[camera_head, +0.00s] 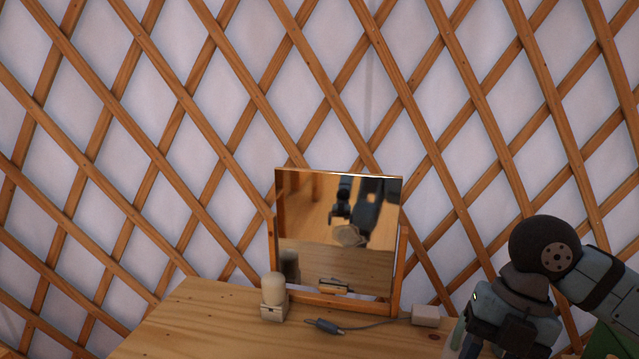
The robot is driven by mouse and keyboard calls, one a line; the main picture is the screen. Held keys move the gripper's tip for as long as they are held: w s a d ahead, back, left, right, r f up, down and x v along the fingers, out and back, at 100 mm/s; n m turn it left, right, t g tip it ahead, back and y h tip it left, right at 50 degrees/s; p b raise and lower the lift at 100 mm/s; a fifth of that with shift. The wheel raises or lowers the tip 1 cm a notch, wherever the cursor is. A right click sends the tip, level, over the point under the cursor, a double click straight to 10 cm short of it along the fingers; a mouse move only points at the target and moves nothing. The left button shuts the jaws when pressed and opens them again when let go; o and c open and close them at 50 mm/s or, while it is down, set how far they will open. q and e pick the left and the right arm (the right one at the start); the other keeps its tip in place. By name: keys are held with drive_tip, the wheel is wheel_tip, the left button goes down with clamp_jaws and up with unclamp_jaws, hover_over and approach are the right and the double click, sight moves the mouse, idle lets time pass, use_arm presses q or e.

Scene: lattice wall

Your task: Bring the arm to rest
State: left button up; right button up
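My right arm comes in at the lower right, bent at a dark round joint. My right gripper (478,340) points down beside the right end of the wooden table (190,318). Its lower part is cut off by the bottom edge, so I cannot tell whether it is open or shut. My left arm and gripper are not in view.
A wood-framed mirror (310,225) stands on the table and reflects part of an arm. In front are a small pale lamp-like item (273,298), a dark plug with a cord (325,326) and a white box (425,315). A lattice wall rises behind. The table's left part is clear.

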drive_tip(key=s+a+r+n+g+y+p, duration=0.1)
drive_tip(key=s+a+n+g+y+p, duration=0.2)
drive_tip(key=a+y, duration=1)
drive_tip(key=w+d+f+m+t+p, duration=0.15)
drive_tip(key=w+f+m+t, duration=0.25)
drive_tip(key=m+t, duration=0.7)
drive_tip(key=w+d+f+m+t, duration=0.3)
drive_tip(key=m+t, duration=0.7)
drive_tip(key=s+d+f+m+t+h, duration=0.15)
drive_tip(key=d+f+m+h, duration=0.25)
drive_tip(key=f+m+h, duration=0.45)
use_arm(q)
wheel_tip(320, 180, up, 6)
drive_tip(key=p, duration=0.1)
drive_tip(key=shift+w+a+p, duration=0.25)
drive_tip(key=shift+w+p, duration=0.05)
use_arm(e)
drive_tip(key=s+d+f+m+g+h, duration=0.1)
drive_tip(key=s+f+g+h, duration=0.1)
drive_tip(key=s+f, duration=0.4)
drive_tip(key=s+d+f+g+h, duration=0.1)
drive_tip(key=s+f+g, duration=0.3)
drive_tip(key=f, duration=0.9)
drive_tip(key=shift+s+d+m+h, duration=0.35)
drive_tip(key=shift+s+d+h, duration=0.05)
drive_tip(key=shift+s+h, duration=0.45)
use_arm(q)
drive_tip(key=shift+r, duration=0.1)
use_arm(e)
drive_tip(key=shift+g, duration=0.25)
